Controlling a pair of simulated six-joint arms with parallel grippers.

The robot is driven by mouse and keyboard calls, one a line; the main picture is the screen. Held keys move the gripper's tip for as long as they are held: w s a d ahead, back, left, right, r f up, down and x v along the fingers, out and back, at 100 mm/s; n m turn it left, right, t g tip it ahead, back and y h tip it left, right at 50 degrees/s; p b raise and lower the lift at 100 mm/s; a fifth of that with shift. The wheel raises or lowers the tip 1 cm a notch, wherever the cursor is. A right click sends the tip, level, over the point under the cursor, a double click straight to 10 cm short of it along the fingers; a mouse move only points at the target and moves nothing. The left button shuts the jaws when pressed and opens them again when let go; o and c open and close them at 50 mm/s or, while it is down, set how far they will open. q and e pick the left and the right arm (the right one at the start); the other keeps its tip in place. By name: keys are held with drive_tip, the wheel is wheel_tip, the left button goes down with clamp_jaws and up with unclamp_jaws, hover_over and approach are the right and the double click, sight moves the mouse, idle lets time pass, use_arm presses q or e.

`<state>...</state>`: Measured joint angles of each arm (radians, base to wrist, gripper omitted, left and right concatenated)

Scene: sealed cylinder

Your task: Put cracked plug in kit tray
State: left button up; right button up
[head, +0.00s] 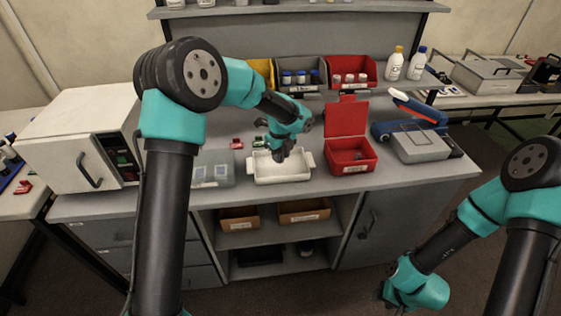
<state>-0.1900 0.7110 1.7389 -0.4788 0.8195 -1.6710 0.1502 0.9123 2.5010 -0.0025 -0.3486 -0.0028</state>
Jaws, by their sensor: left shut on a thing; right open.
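The white kit tray (268,180) lies at the front of the grey counter, left of the open red box. My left gripper (278,157) points down over the tray, near its back and middle. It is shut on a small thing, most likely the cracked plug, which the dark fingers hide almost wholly. I cannot tell whether that thing touches the tray. My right gripper (389,291) is low at the bottom right, away from the counter. Only a little of it shows beside my teal wrist, and it is open.
An open red box (353,169) stands right of the tray, a grey case (421,146) beyond it. A clear container (212,170) is at the left. Small red (237,143) and green (259,141) pieces lie behind the tray. Coloured bins (350,72) line the back.

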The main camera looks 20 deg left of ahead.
use_arm(q)
drive_tip(key=shift+w+f, duration=0.15)
drive_tip(key=shift+f, duration=1.65)
drive_tip(key=o, duration=0.9)
drive_tip(key=shift+f, duration=0.1)
drive_tip(key=shift+o, duration=0.2)
wheel_tip(320, 180, up, 12)
drive_tip(key=shift+a+r, duration=0.1)
drive_tip(key=shift+r, duration=0.05)
